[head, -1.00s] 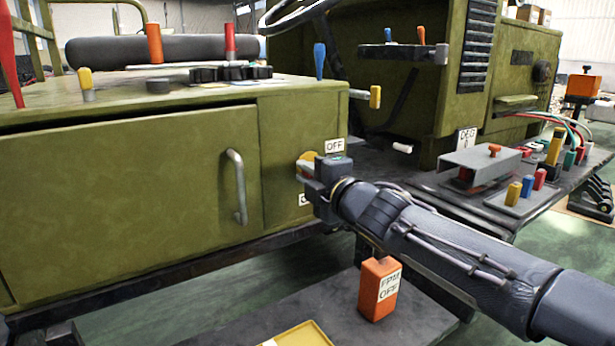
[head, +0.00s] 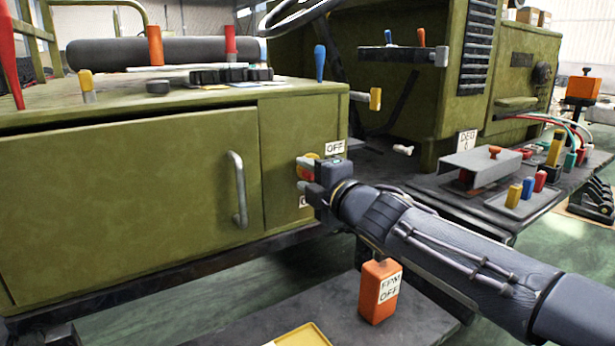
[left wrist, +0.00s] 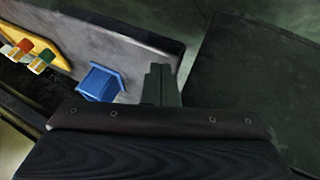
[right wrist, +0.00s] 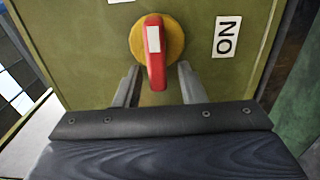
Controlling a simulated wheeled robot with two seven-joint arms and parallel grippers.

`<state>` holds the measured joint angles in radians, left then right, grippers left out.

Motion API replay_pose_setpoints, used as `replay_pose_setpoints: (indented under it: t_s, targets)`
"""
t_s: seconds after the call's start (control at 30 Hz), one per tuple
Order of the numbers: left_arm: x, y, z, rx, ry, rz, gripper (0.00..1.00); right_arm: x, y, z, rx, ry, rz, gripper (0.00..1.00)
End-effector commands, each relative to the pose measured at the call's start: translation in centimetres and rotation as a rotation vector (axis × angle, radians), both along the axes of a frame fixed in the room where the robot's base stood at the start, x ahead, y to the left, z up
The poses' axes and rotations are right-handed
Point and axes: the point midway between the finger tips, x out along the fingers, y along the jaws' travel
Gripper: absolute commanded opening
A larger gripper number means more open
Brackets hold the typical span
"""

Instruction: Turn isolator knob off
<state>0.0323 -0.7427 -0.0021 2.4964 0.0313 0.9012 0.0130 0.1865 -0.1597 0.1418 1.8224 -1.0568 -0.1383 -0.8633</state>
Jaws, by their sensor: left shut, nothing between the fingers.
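The isolator knob (right wrist: 155,45) has a round yellow base and a red handle with a white stripe. In the head view the knob (head: 305,170) is on the green cabinet front, partly hidden by my right gripper (head: 310,178). In the right wrist view the right gripper (right wrist: 157,88) is open, one finger on each side of the handle's near end, with gaps showing. An ON label (right wrist: 227,37) is right of the knob there. An OFF label (head: 335,147) is above it in the head view. My left gripper (left wrist: 160,85) is shut and empty, away from the knob.
A cabinet door handle (head: 238,190) stands out left of the knob. An orange FPM OFF box (head: 379,292) is below my right arm. A blue block (left wrist: 100,82) is near my left gripper. A bench with coloured parts (head: 490,205) lies at right.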

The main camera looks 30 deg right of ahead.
Motion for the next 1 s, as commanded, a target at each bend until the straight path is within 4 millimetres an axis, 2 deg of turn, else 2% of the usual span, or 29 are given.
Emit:
replay_pose_setpoints:
  t_s: [0.23,0.5,1.0]
  targets:
    - [0.0,0.0,1.9,0.000,0.000,0.000,0.00,-3.4,-0.3,0.6,-0.001,-0.002,-0.002,0.36]
    - [0.0,0.0,3.5,0.000,0.000,0.000,0.00,-7.2,-0.5,0.3,-0.001,-0.001,0.000,0.36]
    - [0.0,0.0,3.5,0.000,0.000,0.000,0.00,-7.7,-0.6,0.0,0.000,0.001,0.000,0.36]
